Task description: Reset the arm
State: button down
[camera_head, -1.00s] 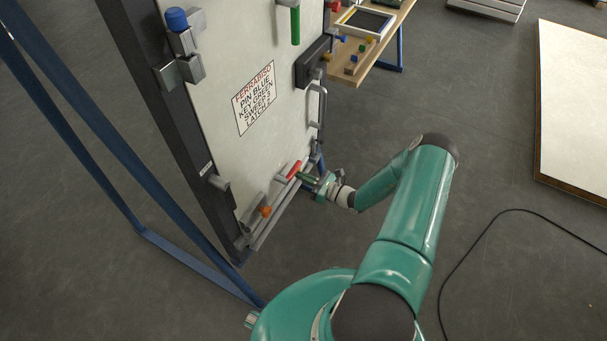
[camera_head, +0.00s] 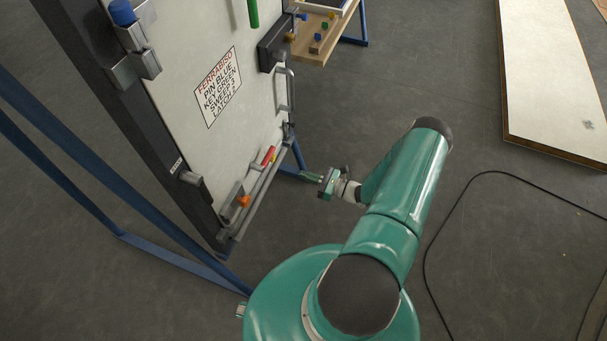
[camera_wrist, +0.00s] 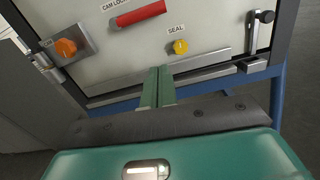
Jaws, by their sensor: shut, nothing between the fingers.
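My green arm reaches from the bottom of the head view toward the panel. My gripper (camera_head: 312,176) is to the right of the panel's lower edge, apart from it. In the wrist view my gripper's two green fingers (camera_wrist: 158,88) are together with nothing between them. The white panel (camera_head: 190,95) carries a sign with "FERRABISO" and several lines of text. A red handle (camera_head: 268,156) and an orange knob (camera_head: 243,201) sit low on it. The wrist view shows the red handle (camera_wrist: 140,14), the orange knob (camera_wrist: 66,47) and a yellow knob (camera_wrist: 180,46) labelled "SEAL".
A blue frame (camera_head: 120,200) stands around the panel. A wooden bench (camera_head: 318,50) with small coloured pieces is behind it. A white board (camera_head: 550,75) lies at the right, and a black cable (camera_head: 440,225) runs over the floor.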

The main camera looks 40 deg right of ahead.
jog(key=shift+r, duration=0.1)
dwell(0.3)
jog(key=a+r+n+g, duration=0.4)
jog(key=r+n+g, duration=0.15)
jog(key=r, duration=0.45)
jog(key=a+r+n+g, duration=0.45)
jog(key=r+n, duration=0.25)
jog(key=r, duration=0.2)
jog(key=a+r+n+g, duration=0.4)
jog(key=r+n+g, duration=0.15)
jog(key=r, duration=0.45)
jog(key=s+a+r+n+t+h, duration=0.2)
jog(key=s+a+r+n+h, duration=0.1)
jog(key=r, duration=0.4)
jog(key=s+a+r+n+t+h, duration=0.1)
jog(key=s+a+r+n+h, duration=0.2)
jog(key=s+r, duration=0.4)
jog(key=s+a+r+n+t+h, duration=0.2)
jog(key=s+a+r+n+h, duration=0.1)
jog(key=s+r+n+h, duration=0.1)
notch_tip(320, 180, up, 4)
jog(key=shift+s+f+n+t, duration=0.2)
jog(key=shift+s+n+t, duration=0.15)
jog(key=shift+s+n, duration=0.6)
jog(key=shift+w, duration=0.15)
